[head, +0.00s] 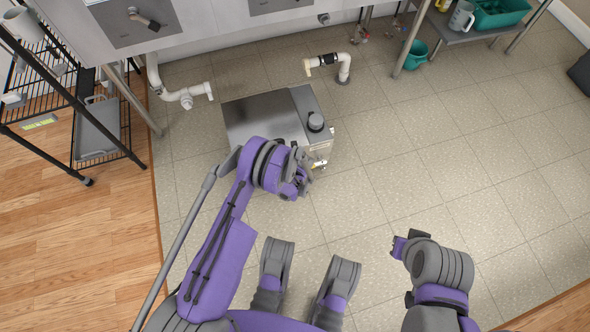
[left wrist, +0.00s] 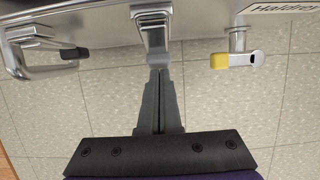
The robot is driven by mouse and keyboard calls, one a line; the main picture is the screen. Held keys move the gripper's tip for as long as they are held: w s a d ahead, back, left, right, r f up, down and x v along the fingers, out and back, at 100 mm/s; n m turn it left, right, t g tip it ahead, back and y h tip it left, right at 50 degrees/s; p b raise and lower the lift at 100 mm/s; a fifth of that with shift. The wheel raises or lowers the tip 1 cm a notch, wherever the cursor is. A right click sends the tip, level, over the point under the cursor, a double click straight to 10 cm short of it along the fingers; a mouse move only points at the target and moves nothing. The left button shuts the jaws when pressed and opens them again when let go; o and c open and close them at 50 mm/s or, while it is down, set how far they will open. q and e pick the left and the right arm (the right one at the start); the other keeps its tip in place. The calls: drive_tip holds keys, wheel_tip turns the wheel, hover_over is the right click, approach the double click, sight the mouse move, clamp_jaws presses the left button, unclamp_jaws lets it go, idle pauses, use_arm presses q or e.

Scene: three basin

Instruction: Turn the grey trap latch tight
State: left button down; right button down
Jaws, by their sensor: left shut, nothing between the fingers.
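The trap is a low grey metal box (head: 262,110) on the tiled floor. In the left wrist view, a grey metal latch (left wrist: 152,30) hangs on its front at the top middle, its blunt tip pointing down at my fingers. My left gripper (left wrist: 160,75) is shut and empty, its fingertips at or just under the latch's tip; I cannot tell whether they touch. In the head view my left gripper (head: 303,180) is at the box's front edge, and my wrist hides the latch. My right gripper (head: 399,246) is low on the right, away from the box; its fingers are unclear.
A yellow-tipped valve lever (left wrist: 222,61) sits right of the latch, and a metal handle with a black grip (left wrist: 73,54) left of it. White drain pipes (head: 188,95) hang behind the box. A black wire rack (head: 120,120) stands left.

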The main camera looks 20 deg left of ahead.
use_arm(q)
drive_tip(key=shift+x, duration=0.8)
drive_tip(key=shift+w+a, duration=0.15)
drive_tip(key=shift+w, duration=0.1)
drive_tip(key=shift+r, duration=0.1)
